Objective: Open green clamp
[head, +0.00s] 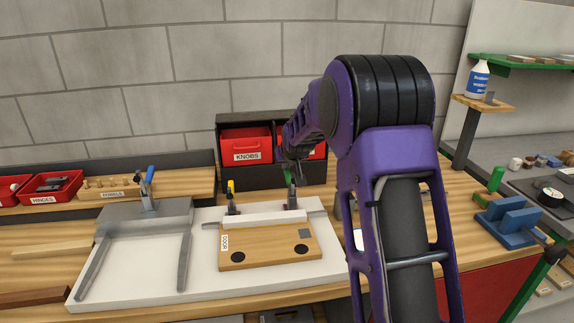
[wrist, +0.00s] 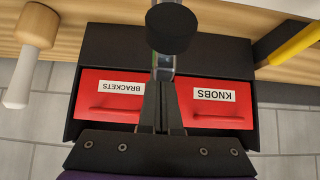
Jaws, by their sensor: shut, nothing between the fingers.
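The green clamp (head: 290,191) stands on the white fixture behind the wooden DOOR board (head: 268,246), at the right end of a white bar (head: 275,217). Its green handle points up and is partly hidden by my gripper. My gripper (head: 291,160) is at the top of this handle, pointing down. In the wrist view my gripper (wrist: 161,88) has its two fingers together with nothing held between them. A black round end on a metal stem (wrist: 172,30) shows just beyond the fingertips; I cannot tell whether they touch it.
A yellow-handled clamp (head: 231,200) stands to the left, its yellow handle (wrist: 296,44) also in the wrist view. A blue-handled clamp (head: 149,190) is farther left. The red KNOBS bin (head: 246,146) sits close behind. A blue vise (head: 508,220) is at right.

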